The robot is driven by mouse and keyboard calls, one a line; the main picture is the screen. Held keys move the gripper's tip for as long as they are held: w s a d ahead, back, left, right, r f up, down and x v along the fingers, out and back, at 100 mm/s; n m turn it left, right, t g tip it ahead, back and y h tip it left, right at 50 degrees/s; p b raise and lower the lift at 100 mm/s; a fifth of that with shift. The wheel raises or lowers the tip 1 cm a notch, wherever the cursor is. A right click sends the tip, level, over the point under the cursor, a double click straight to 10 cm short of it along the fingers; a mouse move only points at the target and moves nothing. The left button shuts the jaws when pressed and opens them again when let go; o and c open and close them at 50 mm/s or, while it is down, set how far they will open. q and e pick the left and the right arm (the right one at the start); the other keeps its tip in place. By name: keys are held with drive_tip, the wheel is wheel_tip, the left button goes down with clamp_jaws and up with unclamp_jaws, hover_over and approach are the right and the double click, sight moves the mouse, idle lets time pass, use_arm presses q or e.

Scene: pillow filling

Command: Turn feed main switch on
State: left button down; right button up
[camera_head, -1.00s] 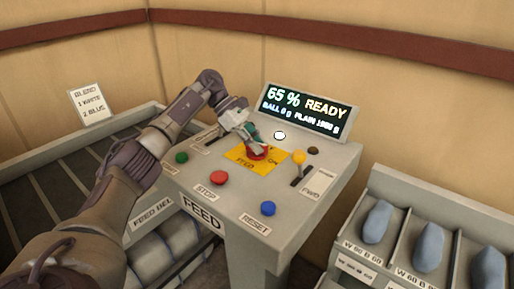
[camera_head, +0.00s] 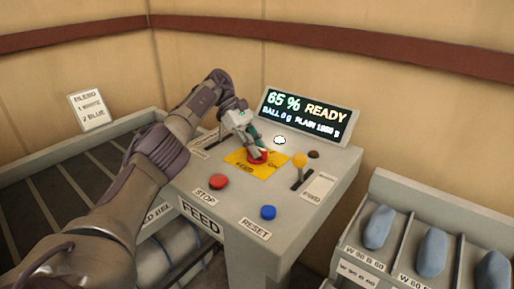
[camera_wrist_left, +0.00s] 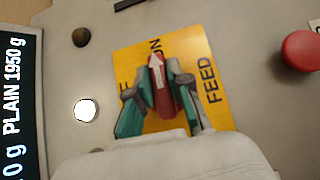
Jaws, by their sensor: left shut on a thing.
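The feed main switch (camera_wrist_left: 160,85) is a red rotary handle with a white arrow, set on a yellow plate (camera_head: 240,157). In the left wrist view the arrow points toward the ON lettering at the plate's edge. In the head view the red of the switch (camera_head: 258,157) shows under my left gripper (camera_head: 254,153). The gripper's green-grey fingers (camera_wrist_left: 157,100) lie on both sides of the handle, shut on it. Part of the lettering left of the handle is hidden by a finger. My right gripper is in neither view.
The panel also has a red STOP button (camera_head: 219,181), a blue RESET button (camera_head: 268,212), a yellow-knobbed lever (camera_head: 299,160) and a white lamp (camera_head: 280,140). A display (camera_head: 308,114) reads 65 % READY. Bins of blue items (camera_head: 378,228) stand at right.

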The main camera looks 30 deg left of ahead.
use_arm(q)
drive_tip(key=c, duration=1.1)
unclamp_jaws()
drive_tip(key=shift+n, duration=0.3)
